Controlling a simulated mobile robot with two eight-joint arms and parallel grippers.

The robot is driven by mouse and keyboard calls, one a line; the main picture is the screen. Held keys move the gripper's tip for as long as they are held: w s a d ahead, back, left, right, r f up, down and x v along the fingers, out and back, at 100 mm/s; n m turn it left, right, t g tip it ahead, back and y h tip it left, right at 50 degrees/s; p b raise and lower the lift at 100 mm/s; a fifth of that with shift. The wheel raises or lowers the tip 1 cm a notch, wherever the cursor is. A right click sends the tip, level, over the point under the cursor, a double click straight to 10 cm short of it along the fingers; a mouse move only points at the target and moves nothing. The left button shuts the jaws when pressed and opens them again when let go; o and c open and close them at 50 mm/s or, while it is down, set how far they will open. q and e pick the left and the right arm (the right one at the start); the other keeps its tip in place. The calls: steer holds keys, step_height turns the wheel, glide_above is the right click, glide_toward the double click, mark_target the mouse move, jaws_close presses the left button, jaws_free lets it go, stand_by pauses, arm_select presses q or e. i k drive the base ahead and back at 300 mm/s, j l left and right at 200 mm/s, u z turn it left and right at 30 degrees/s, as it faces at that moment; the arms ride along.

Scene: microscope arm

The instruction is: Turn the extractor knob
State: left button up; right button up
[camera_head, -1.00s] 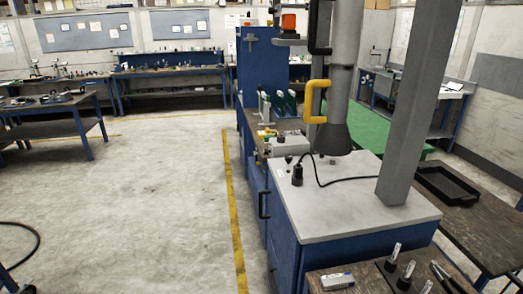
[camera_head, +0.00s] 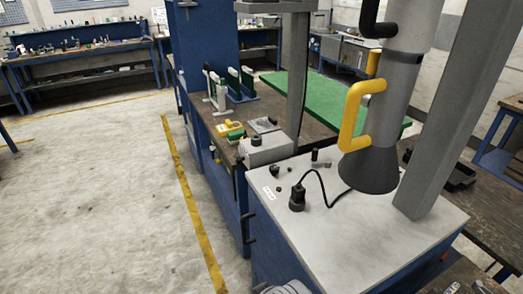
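The extractor is a grey vertical pipe (camera_head: 408,70) ending in a dark flared hood (camera_head: 369,170) above a white-topped blue cabinet. A yellow handle (camera_head: 352,115) is fixed on the pipe's left side. A short yellow piece (camera_head: 374,62) and a bent black handle (camera_head: 375,20) sit higher on it. I cannot tell for certain which part is the extractor knob. Neither of my grippers shows clearly, and nothing touches the extractor. A grey ribbed part at the bottom edge is cut off and cannot be identified.
The white cabinet top (camera_head: 350,235) carries a black plug (camera_head: 297,197) with a cable and small black pieces. A thick grey post (camera_head: 470,110) stands right of the extractor. A grey box (camera_head: 265,150) and a green board (camera_head: 330,98) lie behind. Free floor (camera_head: 90,210) is on the left.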

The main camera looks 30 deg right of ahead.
mark_target(273, 169)
steer(key=i+j+z, duration=0.1)
steer(key=i+z, duration=0.25)
steer(key=i+j+z, duration=0.15)
steer(key=i+z, duration=0.2)
steer(key=i+j+z, duration=0.35)
